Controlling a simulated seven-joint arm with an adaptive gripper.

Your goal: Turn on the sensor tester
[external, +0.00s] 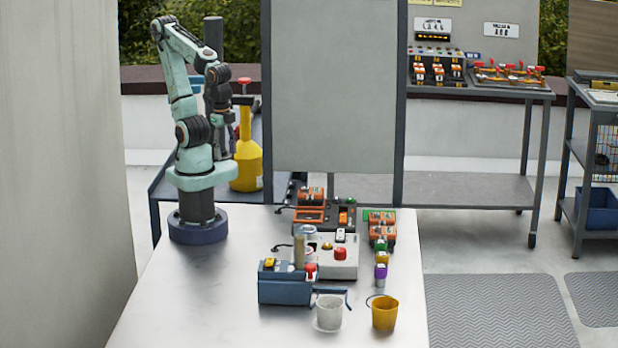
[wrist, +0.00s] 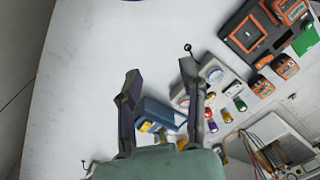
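Several devices stand on the white table, and no readable label tells me which is the sensor tester. A light grey box (external: 345,262) carries a red button (external: 340,253) and a white switch. A dark box (external: 330,216) with orange parts is behind it; the dark box also shows in the wrist view (wrist: 245,38). A blue box (external: 283,288) with a yellow switch (external: 269,263) is in front; the blue box is also between the fingers in the wrist view (wrist: 160,112). My gripper (wrist: 160,78) is open and empty, high above the table and apart from the devices.
A white bucket (external: 329,313) and a yellow bucket (external: 384,313) stand at the table's front. Small colored parts (external: 381,262) line the right side. A grey upright panel (external: 334,85) rises behind the table. The table's left part is clear.

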